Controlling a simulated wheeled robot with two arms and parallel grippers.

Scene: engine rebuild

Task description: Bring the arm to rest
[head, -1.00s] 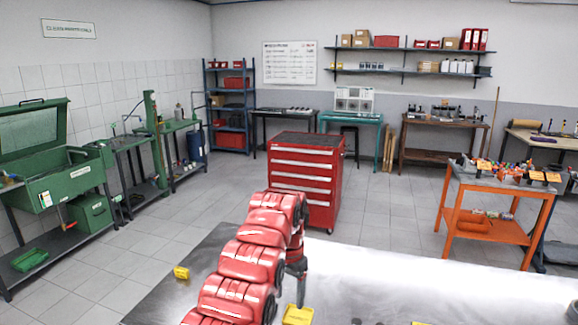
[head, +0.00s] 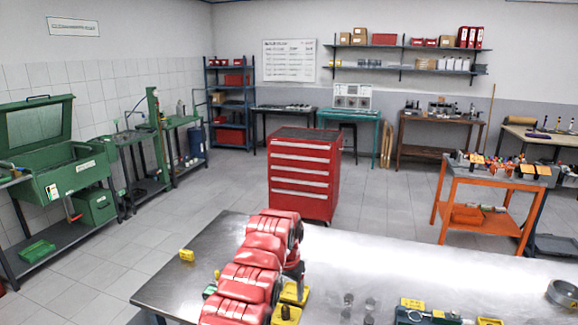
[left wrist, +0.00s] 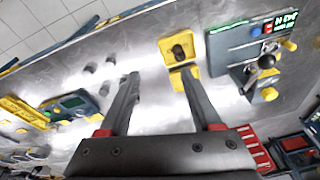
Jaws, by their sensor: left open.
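My left arm, with red covers, reaches in from the bottom of the head view over the metal bench (head: 400,262). My left gripper (left wrist: 160,78) is open in the left wrist view, with two dark fingers spread and nothing between them. In the head view it is mostly hidden behind the arm's end. A yellow fixture (left wrist: 180,50) with a dark round part on top lies on the bench just beyond the fingertips; I cannot tell the height gap. My right gripper is in neither view.
Small grey cylinders (head: 370,304), a yellow block (head: 187,255) and a metal ring (head: 563,292) are on the bench. A panel with a green display (left wrist: 250,40) lies near the gripper. A red tool cabinet (head: 305,172) and an orange cart (head: 490,190) stand beyond the bench.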

